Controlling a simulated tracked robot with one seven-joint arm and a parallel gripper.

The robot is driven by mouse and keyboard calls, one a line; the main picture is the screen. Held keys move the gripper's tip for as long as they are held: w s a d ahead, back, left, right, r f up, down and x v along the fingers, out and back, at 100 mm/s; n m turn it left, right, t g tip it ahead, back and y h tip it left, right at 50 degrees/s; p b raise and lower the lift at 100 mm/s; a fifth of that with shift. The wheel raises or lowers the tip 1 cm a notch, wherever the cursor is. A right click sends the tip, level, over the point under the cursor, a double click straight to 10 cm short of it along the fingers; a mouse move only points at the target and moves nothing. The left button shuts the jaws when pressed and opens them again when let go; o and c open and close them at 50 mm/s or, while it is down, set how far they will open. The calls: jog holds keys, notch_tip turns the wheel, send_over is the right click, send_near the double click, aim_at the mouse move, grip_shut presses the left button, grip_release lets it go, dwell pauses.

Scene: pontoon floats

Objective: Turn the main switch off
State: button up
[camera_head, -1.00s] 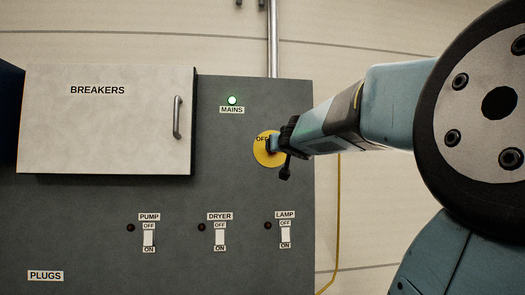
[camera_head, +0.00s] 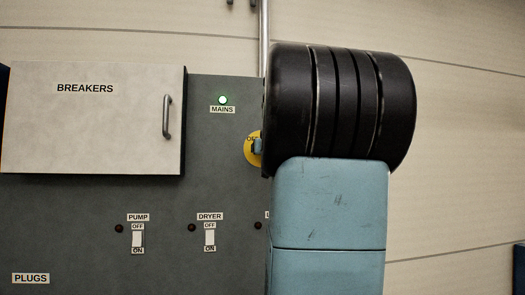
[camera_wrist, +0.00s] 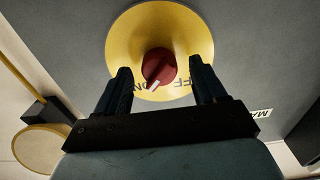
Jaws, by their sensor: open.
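The main switch is a red knob (camera_wrist: 160,68) with a white pointer mark, at the middle of a round yellow plate (camera_wrist: 125,38). In the wrist view the mark points down and slightly left, close to the ON lettering; the OFF lettering is to its right. My gripper (camera_wrist: 161,75) is open, with one dark finger on each side of the knob and a gap to it on both sides. In the head view only the left part of the yellow plate (camera_head: 250,158) shows; my arm hides the rest. The green light (camera_head: 223,100) above the MAINS label is lit.
A pale BREAKERS door (camera_head: 90,125) with a handle (camera_head: 167,116) is closed at the left. PUMP (camera_head: 138,238) and DRYER (camera_head: 210,237) switches are below. A yellow cable (camera_wrist: 22,70) runs beside the panel in the wrist view.

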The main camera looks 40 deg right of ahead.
jog(key=shift+w+d, duration=0.35)
jog(key=shift+w, duration=0.2)
jog(key=shift+a, duration=0.1)
jog(key=c, duration=1.1)
